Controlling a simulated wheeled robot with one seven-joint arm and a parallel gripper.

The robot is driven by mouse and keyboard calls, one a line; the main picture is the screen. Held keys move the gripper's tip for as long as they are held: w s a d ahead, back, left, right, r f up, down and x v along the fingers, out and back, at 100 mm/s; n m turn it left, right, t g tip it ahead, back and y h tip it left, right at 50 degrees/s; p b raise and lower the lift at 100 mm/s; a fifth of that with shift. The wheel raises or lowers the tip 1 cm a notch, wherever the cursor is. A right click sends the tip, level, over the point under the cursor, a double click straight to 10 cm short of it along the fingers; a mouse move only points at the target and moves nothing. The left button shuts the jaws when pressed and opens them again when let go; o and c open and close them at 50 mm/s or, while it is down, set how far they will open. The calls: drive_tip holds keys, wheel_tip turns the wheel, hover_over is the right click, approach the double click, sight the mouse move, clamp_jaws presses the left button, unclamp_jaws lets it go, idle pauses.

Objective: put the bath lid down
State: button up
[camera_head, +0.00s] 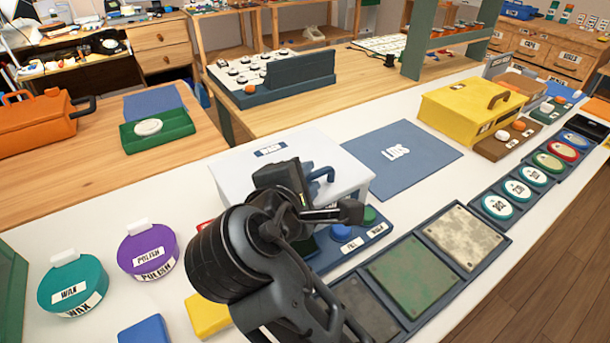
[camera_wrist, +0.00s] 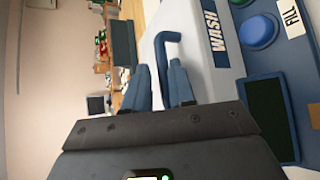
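The wash bath (camera_head: 240,178) is white, with a flat top, a blue WASH label and a blue bent handle (camera_head: 325,174). The top looks level; my arm hides much of the front, so I cannot tell how the lid meets the bath. The white top also shows in the wrist view (camera_wrist: 205,68), with the handle (camera_wrist: 170,38) bending toward my fingers. My gripper (camera_wrist: 160,75) has its two fingers apart, with the handle's end at the gap between their tips. I cannot tell whether they touch it. In the head view my gripper (camera_head: 335,211) is beside the handle.
A blue LIDS mat (camera_head: 402,158) lies bare right of the bath. A yellow box (camera_head: 470,112) stands beyond it. Stone-like tiles (camera_head: 410,275) lie in a dark tray in front. Wax (camera_head: 72,285) and polish (camera_head: 148,250) tubs stand left. A blue button (camera_head: 341,233) is beside the bath.

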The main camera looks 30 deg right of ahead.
drive_tip(key=shift+o, duration=1.4)
drive_tip(key=shift+r, duration=0.35)
drive_tip(key=v, duration=1.2)
drive_tip(key=shift+r+p, duration=0.1)
drive_tip(key=shift+p, duration=0.2)
